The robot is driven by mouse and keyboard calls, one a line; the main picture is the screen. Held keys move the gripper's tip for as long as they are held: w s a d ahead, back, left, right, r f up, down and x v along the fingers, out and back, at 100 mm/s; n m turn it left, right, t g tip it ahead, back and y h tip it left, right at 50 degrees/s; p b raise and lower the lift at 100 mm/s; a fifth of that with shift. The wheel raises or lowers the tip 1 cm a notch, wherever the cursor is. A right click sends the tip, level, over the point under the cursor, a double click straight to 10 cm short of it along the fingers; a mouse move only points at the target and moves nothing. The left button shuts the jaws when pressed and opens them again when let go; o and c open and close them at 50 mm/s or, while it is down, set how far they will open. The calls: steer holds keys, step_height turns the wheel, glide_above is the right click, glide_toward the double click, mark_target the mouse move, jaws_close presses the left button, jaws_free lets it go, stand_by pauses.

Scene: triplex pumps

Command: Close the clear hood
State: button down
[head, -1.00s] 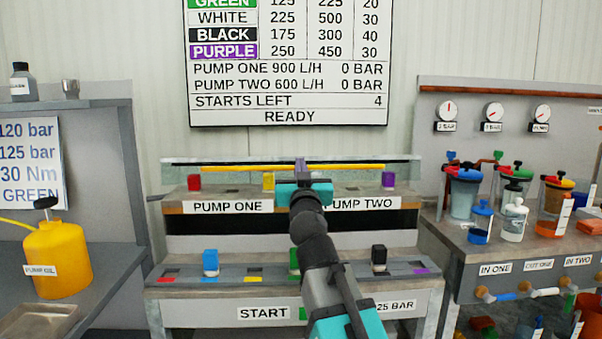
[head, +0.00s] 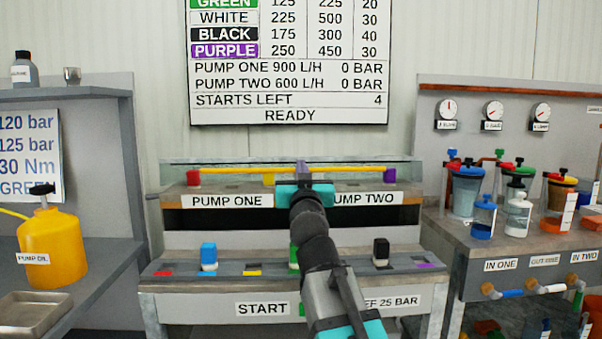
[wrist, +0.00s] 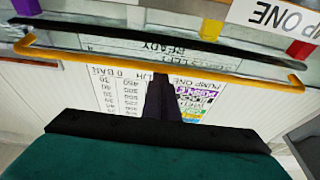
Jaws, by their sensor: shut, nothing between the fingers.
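The clear hood (head: 230,163) shows as a thin see-through strip along the back of the pump bench, with a long yellow handle bar (head: 235,170) across it. In the wrist view the yellow bar (wrist: 100,53) runs across the upper half, and upside-down board lettering shows around it. My gripper (head: 301,166) is shut and empty, at the middle of the bar. In the wrist view its dark fingertips (wrist: 160,83) end close to the bar; I cannot tell whether they touch it. My arm hides part of the bench middle. The hood's exact tilt is hard to tell.
Red (head: 193,177) and purple (head: 390,175) blocks stand on the upper shelf. Blue (head: 208,256) and black (head: 381,251) blocks stand on the lower ledge. A yellow oil can (head: 50,250) is at left; bottles and cups (head: 518,215) crowd the right bench.

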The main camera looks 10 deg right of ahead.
steer(key=shift+s+f+b, duration=0.25)
steer(key=shift+f+b, duration=0.65)
steer(key=shift+b, duration=0.15)
steer(key=shift+s+f+b, duration=0.2)
steer(key=shift+f+b, duration=0.7)
steer(key=shift+b, duration=0.1)
steer(key=shift+s+f, duration=0.1)
steer(key=shift+f, duration=0.25)
steer(key=shift+r+p, duration=1.3)
steer(key=shift+r, duration=1.1)
steer(key=f+b+v, duration=0.1)
steer(key=b+v, duration=0.6)
steer(key=v, duration=0.3)
steer(key=shift+f, duration=0.4)
steer(key=shift+s+a, duration=0.1)
